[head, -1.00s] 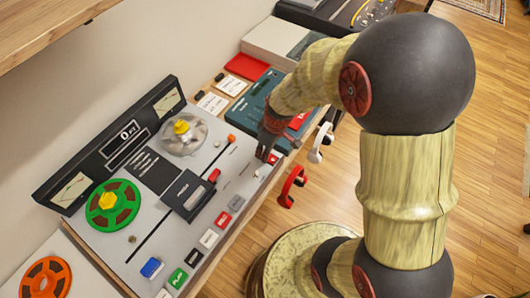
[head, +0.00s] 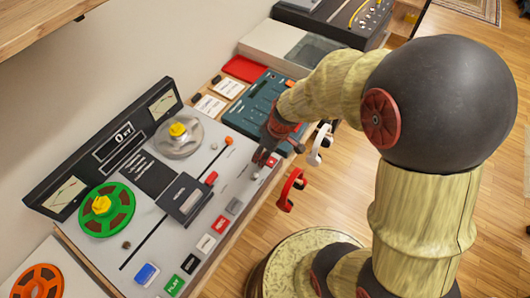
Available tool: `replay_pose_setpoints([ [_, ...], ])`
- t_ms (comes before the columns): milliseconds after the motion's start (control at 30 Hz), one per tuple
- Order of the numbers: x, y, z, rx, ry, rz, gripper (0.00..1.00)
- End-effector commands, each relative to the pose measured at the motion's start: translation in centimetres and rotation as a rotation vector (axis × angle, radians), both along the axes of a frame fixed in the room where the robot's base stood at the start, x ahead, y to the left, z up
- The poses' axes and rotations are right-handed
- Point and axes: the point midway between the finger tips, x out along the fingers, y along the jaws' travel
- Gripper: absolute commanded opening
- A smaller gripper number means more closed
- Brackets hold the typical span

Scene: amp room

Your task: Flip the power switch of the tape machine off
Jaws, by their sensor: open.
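The tape machine (head: 148,215) lies on the bench at the left in the head view. It has a green reel (head: 106,208), a clear reel (head: 179,136) and a row of coloured buttons along its front edge. My gripper (head: 261,160) reaches down over the machine's right front corner, with its dark fingers open and nothing seen between them. A small light knob or lever (head: 254,176) and a red part (head: 270,163) show close to the fingertips. I cannot tell which is the power switch, or whether the fingers touch anything; the gripper partly hides that corner.
A teal device (head: 257,104) stands just beyond the machine, with labelled cards (head: 211,105) and a red item (head: 244,68) near it. A red hook (head: 290,189) and a white hook (head: 319,145) stick out from the bench edge. A wooden shelf (head: 40,25) overhangs at upper left.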

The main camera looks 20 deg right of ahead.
Motion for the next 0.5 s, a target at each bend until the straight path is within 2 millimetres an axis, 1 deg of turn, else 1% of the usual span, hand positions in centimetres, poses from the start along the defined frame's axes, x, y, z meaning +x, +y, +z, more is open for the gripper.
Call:
replay_pose_setpoints([
  [200,0.0,0.0,0.0,0.000,0.000,0.000,0.44],
  [300,0.0,0.0,0.3,0.001,-0.001,0.000,0.44],
  [367,-0.1,-0.1,0.8,0.001,-0.002,-0.001,0.44],
  [500,-0.5,-0.5,3.0,-0.001,-0.006,-0.001,0.44],
])
